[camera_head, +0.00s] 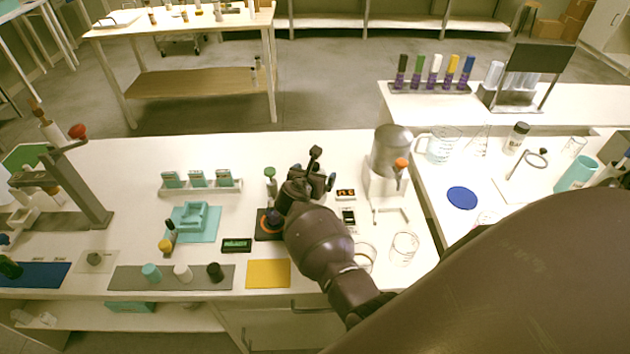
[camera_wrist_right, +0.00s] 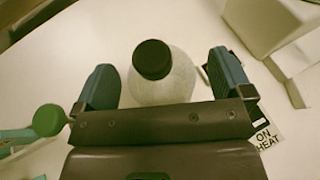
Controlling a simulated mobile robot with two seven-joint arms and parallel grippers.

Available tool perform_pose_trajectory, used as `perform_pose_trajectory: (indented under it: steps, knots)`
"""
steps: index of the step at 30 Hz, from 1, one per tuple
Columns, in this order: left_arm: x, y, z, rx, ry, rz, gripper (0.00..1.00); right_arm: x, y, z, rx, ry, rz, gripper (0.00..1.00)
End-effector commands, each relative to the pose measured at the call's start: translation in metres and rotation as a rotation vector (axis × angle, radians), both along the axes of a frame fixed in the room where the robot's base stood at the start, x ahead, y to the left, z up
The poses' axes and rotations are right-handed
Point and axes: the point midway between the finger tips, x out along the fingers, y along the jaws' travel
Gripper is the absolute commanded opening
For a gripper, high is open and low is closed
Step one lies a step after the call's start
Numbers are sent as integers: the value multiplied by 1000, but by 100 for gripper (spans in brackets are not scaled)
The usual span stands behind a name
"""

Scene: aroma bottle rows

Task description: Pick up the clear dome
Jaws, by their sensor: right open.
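In the right wrist view the clear dome (camera_wrist_right: 172,88) shows as a pale, translucent rounded body with a black knob (camera_wrist_right: 152,60) on top. My right gripper (camera_wrist_right: 164,88) is open, with one blue-grey finger on each side of the dome and visible gaps between fingers and dome. Its lower part is hidden by the gripper body. In the head view my right gripper (camera_head: 312,182) is over the middle of the bench, and I cannot clearly make out the dome behind it. My left gripper is not in view.
A green-capped bottle (camera_head: 270,182) stands close left of the gripper. A grey-topped machine (camera_head: 390,150) stands to the right. A dark square base with an orange ring (camera_head: 270,222) and a yellow mat (camera_head: 268,273) lie in front. A glass beaker (camera_head: 404,247) stands front right.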

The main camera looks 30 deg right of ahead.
Motion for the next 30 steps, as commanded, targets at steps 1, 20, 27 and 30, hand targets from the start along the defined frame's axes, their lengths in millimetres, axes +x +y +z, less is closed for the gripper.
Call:
perform_pose_trajectory:
  steps: [1,20,27,30]
  knots:
    - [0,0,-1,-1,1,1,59,2,-2,-2,0,0,0,97]
    - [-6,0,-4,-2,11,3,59,2,-3,-1,0,0,0,42]
    - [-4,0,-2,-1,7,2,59,2,-3,0,0,-1,0,42]
    - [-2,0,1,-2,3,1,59,3,-3,7,1,-2,0,42]
